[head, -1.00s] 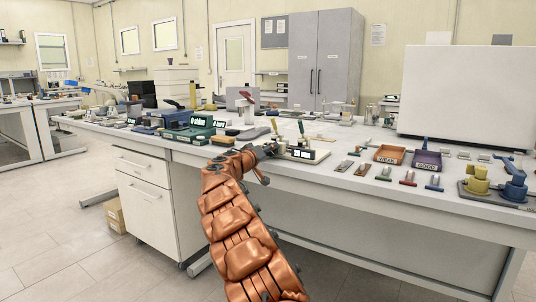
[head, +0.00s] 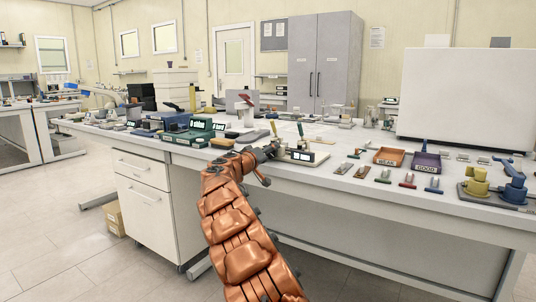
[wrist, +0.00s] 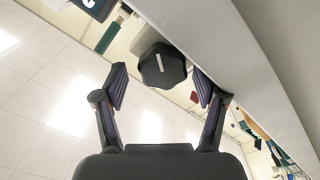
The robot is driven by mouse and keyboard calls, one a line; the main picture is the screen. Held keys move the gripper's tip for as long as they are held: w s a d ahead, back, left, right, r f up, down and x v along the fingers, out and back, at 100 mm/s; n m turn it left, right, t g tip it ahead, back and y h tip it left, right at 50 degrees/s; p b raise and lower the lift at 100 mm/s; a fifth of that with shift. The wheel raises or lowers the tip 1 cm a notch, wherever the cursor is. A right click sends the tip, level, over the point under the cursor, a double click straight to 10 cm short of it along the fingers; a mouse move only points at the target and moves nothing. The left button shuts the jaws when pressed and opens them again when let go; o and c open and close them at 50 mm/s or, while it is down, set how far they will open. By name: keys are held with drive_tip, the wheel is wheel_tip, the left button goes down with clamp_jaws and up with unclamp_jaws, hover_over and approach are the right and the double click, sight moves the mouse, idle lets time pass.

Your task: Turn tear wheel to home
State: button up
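A black, lobed wheel (wrist: 162,69) with a white mark line on its face shows in the wrist view, between my fingers. My gripper (wrist: 161,78) is open, with a visible gap between each finger and the wheel's sides. In the head view my gripper (head: 269,150) is at the front edge of the bench, beside a small tester (head: 301,156) with a lit display. The display is too small to read there. The wheel is hidden behind my gripper in the head view.
The white bench (head: 340,185) holds several small samples right of the tester. An orange tray (head: 388,157) and a purple tray (head: 426,161) stand beyond them. Green testers (head: 196,133) stand to the left. The floor in front of the bench is clear.

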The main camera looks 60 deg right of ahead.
drive_tip(key=shift+w+a+f, duration=0.1)
drive_tip(key=shift+f, duration=0.1)
drive_tip(key=shift+a, duration=0.75)
drive_tip(key=a, duration=0.6)
drive_tip(key=shift+s+a, duration=0.15)
drive_tip(key=shift+s, duration=0.05)
drive_tip(key=shift+r, duration=0.1)
drive_tip(key=shift+r, duration=0.15)
drive_tip(key=shift+w+d+f+m+b, duration=0.1)
drive_tip(key=shift+d+m+b, duration=0.65)
drive_tip(key=shift+d+m, duration=1.4)
drive_tip(key=shift+d+f+m+b, duration=0.1)
drive_tip(key=shift+d+m+b, duration=0.6)
drive_tip(key=shift+d+m, duration=1.4)
